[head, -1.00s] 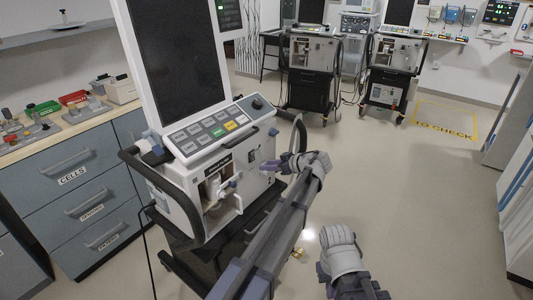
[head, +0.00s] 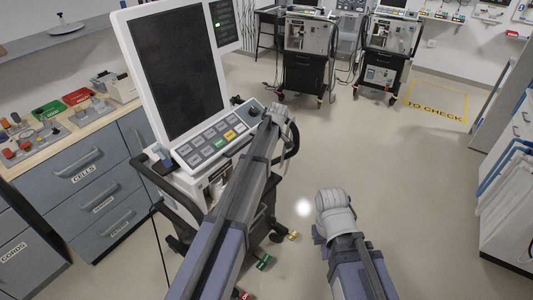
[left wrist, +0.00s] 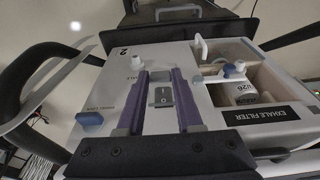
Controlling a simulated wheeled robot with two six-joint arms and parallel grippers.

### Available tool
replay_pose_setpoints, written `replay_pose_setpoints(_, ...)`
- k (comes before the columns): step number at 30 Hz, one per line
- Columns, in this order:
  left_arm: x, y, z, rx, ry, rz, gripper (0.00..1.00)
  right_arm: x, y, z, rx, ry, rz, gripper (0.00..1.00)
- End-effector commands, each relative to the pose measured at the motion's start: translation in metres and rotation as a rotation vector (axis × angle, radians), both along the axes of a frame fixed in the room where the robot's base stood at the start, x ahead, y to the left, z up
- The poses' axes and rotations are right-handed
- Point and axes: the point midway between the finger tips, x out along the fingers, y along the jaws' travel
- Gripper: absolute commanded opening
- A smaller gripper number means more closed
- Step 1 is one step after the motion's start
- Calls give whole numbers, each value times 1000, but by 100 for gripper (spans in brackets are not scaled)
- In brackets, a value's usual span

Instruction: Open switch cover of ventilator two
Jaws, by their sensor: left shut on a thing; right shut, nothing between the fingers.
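Ventilator two (head: 196,147) stands at left centre in the head view, with a dark screen and a sloped key panel. In the left wrist view its white front (left wrist: 112,83) carries the number 2. My left gripper (left wrist: 160,77) has its purple fingers on either side of the small grey switch cover (left wrist: 161,95) and is shut on it. How far the cover is tilted cannot be told. In the head view the left fingers are hidden behind my arm. My right gripper (head: 318,235) is shut and empty over the floor, right of the ventilator.
An exhale filter bay (left wrist: 240,85) with a blue-capped fitting is right of the switch in the left wrist view. A blue connector (left wrist: 89,118) sits at its left. Drawers (head: 92,185) stand left. Two more ventilators (head: 307,60) stand behind.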

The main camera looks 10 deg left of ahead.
Motion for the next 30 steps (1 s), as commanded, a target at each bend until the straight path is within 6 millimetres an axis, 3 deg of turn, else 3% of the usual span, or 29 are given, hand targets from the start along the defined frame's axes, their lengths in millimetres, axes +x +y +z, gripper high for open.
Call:
replay_pose_setpoints(9, 2, 5, 10, -125, 54, 1, 0, 0, 0, 14, 0, 0, 0, 0)
replay_pose_setpoints(28, 2, 5, 11, -160, 68, 0, 0, 0, 0, 16, 0, 0, 0, 0)
replay_pose_setpoints(29, 2, 5, 11, -160, 68, 0, 37, 0, 0, 16, 0, 0, 0, 0)
replay_pose_setpoints(30, 2, 5, 11, -160, 68, 0, 41, 0, 0, 16, 0, 0, 0, 0)
